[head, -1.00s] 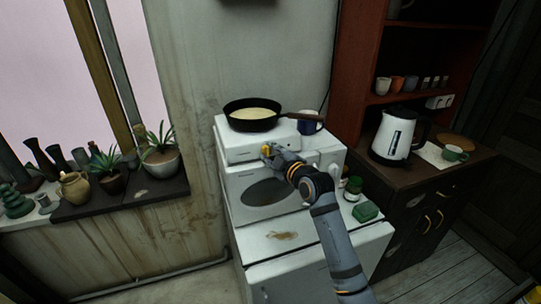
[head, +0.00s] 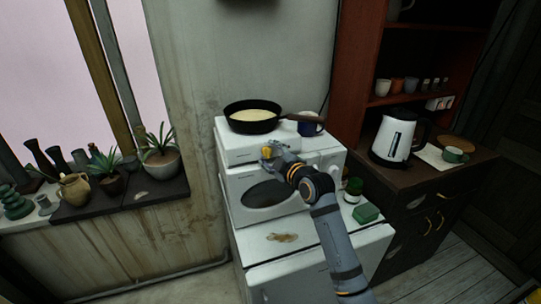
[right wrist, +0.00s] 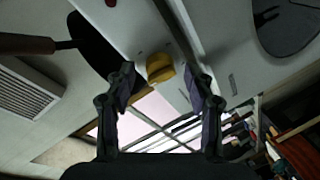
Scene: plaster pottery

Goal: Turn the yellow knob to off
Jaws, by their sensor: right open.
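The yellow knob (head: 266,153) is on the front of the white hob unit (head: 234,150), under the black pan. In the right wrist view the knob (right wrist: 160,68) sits on the white panel, just ahead of and between my two fingertips. My right gripper (right wrist: 161,82) is open, with a gap visible on each side of the knob. In the head view my right gripper (head: 272,155) is at the knob and partly covers it. The knob's pointer and any markings are too small to read. My left gripper is not in view.
A white oven (head: 268,193) is below. A jar (head: 353,190) and green block (head: 366,212) stand right of my arm.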

